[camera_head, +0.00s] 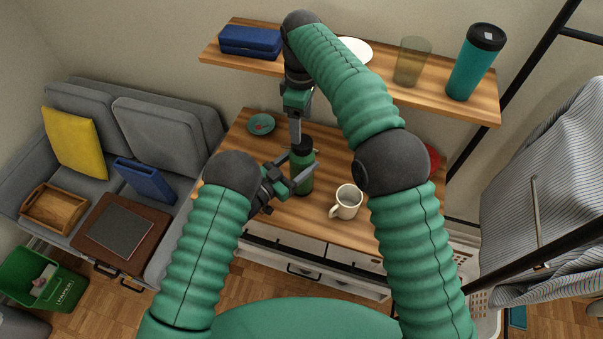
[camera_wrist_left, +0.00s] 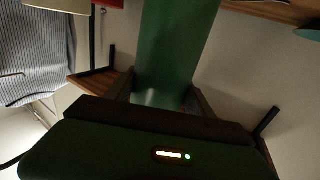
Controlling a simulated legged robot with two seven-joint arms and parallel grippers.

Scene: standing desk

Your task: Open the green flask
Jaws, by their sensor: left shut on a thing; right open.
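The green flask (camera_head: 304,182) stands upright on the desk and has a black cap (camera_head: 303,147). My left gripper (camera_head: 298,181) is shut on the flask's body from the left side. In the left wrist view the green body (camera_wrist_left: 175,45) rises between the two fingers (camera_wrist_left: 160,100), and its cap is out of frame. My right gripper (camera_head: 296,132) points down over the flask, with its fingers open at the cap. Whether the fingers touch the cap cannot be told.
A white mug (camera_head: 347,201) stands right of the flask on the desk (camera_head: 270,216). A small teal dish (camera_head: 261,124) lies at the back left. The shelf (camera_head: 430,95) above holds a blue case (camera_head: 250,40), a glass (camera_head: 412,62) and a teal tumbler (camera_head: 474,65).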

